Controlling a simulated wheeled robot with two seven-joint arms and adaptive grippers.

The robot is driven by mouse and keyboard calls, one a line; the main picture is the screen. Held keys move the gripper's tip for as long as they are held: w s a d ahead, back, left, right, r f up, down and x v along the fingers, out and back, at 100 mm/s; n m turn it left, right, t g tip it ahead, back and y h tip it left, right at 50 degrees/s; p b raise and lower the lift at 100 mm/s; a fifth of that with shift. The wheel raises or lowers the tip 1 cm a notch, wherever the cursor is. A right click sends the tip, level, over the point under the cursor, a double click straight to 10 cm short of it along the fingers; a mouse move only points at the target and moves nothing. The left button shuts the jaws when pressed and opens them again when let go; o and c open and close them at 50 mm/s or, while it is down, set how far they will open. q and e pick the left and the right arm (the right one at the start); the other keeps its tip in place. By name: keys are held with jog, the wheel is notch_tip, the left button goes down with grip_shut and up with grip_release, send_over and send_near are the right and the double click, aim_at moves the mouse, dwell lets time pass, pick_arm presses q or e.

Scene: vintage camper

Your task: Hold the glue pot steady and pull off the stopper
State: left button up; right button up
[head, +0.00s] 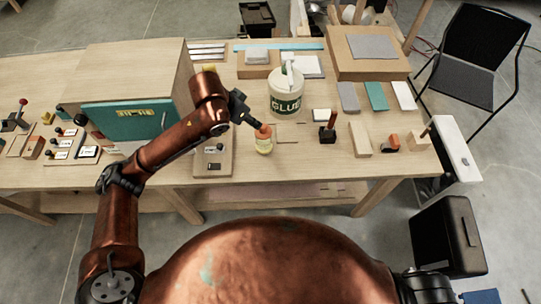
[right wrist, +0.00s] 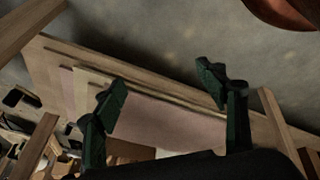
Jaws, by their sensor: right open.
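A small pale-yellow glue pot (head: 264,147) with an orange stopper (head: 263,131) stands upright near the table's front edge in the head view. My left gripper (head: 257,124) comes down from the upper left, with its fingertips at the stopper. The fingertips are too small to tell whether they are closed on it. My right gripper (right wrist: 162,82) is open and empty in the right wrist view, with its two dark green fingers spread wide. The right gripper does not show in the head view, and the pot does not show in the right wrist view.
A large white GLUE tub (head: 286,98) stands just behind the pot. A teal-fronted wooden box (head: 130,115) stands left, near my left arm. Blocks and a dark-based stamp (head: 328,132) stand right. Wooden boards (right wrist: 165,122) lie behind my right gripper's fingers.

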jog(key=w+a+r+n+t+y, duration=0.1)
jog(key=w+a+r+n+y, duration=0.1)
jog(key=w+a+r+n, duration=0.55)
jog(key=w+a+r+n+t+y, duration=0.2)
jog(key=w+a+r, duration=0.6)
jog(key=a+r, duration=0.55)
jog(key=s+a+r+n+g+y, duration=0.1)
jog(key=s+a+r+n+y, duration=0.2)
jog(key=s+a+r+n, duration=0.45)
jog(key=s+a+r+n+g+y, duration=0.1)
jog(key=s+a+r+n+y, duration=0.1)
jog(key=s+a+r, duration=0.6)
jog(key=n+t+h, duration=0.5)
jog(key=n+t, duration=0.7)
jog(key=n, duration=0.1)
send_near(266, 146)
jog(key=shift+w+d+r, duration=0.15)
jog(key=shift+w+r, duration=0.1)
jog(key=shift+r, duration=0.55)
jog(key=shift+y, duration=0.3)
jog(key=w, duration=0.1)
jog(key=w+a+f, duration=0.1)
jog(key=w, duration=0.2)
jog(key=shift+a+f, duration=0.15)
jog(key=shift+f, duration=0.2)
jog(key=shift+x, duration=0.75)
jog(key=shift+f+x, duration=0.2)
jog(key=shift+x, duration=1.5)
jog(key=shift+f+x, duration=0.2)
jog(key=shift+x, duration=1.55)
